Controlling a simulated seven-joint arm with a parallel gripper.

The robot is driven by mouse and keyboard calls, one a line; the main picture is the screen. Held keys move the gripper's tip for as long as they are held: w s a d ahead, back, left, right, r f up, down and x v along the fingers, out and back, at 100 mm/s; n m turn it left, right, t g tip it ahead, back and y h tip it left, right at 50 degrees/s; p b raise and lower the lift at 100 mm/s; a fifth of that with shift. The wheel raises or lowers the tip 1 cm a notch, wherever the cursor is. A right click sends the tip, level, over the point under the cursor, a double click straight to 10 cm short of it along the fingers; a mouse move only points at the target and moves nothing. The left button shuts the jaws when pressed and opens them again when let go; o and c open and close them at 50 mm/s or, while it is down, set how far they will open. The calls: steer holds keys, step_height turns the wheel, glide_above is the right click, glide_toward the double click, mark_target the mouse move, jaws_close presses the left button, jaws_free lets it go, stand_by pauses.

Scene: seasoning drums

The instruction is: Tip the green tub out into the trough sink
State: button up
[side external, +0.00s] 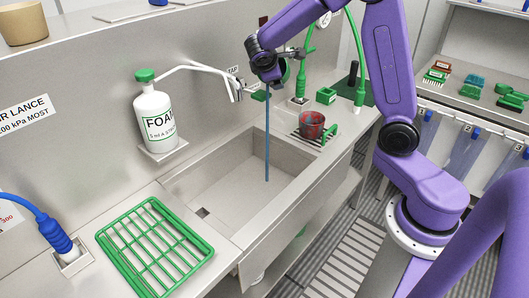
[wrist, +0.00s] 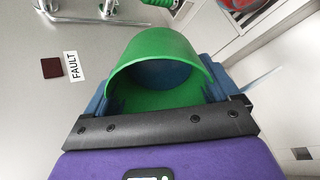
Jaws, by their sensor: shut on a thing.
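My gripper (side external: 266,68) is above the far part of the trough sink (side external: 225,180), high over its floor. It is shut on the green tub (wrist: 150,48), which lies between the fingers in the wrist view. Dark blue contents show inside the tub. In the side view the tub is mostly hidden by my gripper. A thin blue stream (side external: 267,140) runs straight down from the gripper to the sink floor; a pale blue streak (wrist: 262,77) shows beside the tub in the wrist view. How much is left in the tub I cannot tell.
A white foam bottle (side external: 154,118) with a green cap stands on a ledge behind the sink. A green rack (side external: 155,248) lies at the near left. A red cup (side external: 311,124) stands on a small grate right of the sink, near green hose fittings (side external: 302,78).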

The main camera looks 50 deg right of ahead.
steer(key=shift+a+r+h, duration=0.2)
steer(key=shift+r+h, duration=0.05)
steer(key=shift+h, duration=0.25)
stand_by(0.5)
steer(key=shift+s+a+f+t+h, duration=0.1)
steer(key=shift+f+t+h, duration=0.15)
steer(key=shift+h, duration=0.2)
steer(key=shift+a+f+t+h, duration=0.1)
steer(key=shift+f+t+h, duration=0.15)
steer(key=shift+h, duration=0.2)
stand_by(0.4)
steer(key=shift+r, duration=0.15)
steer(key=shift+s+a+r+t+h, duration=0.15)
steer(key=shift+a+r+h, duration=0.1)
steer(key=shift+r, duration=0.35)
steer(key=shift+a+r+t+h, duration=0.1)
steer(key=shift+a+r+h, duration=0.2)
steer(key=shift+r, duration=0.25)
steer(key=shift+s+a+r+t+h, duration=0.15)
steer(key=shift+a+r+h, duration=0.1)
steer(key=shift+r, duration=0.35)
steer(key=shift+a+r+n+h, duration=0.2)
steer(key=shift+r+n+h, duration=0.1)
steer(key=shift+r+h, duration=0.25)
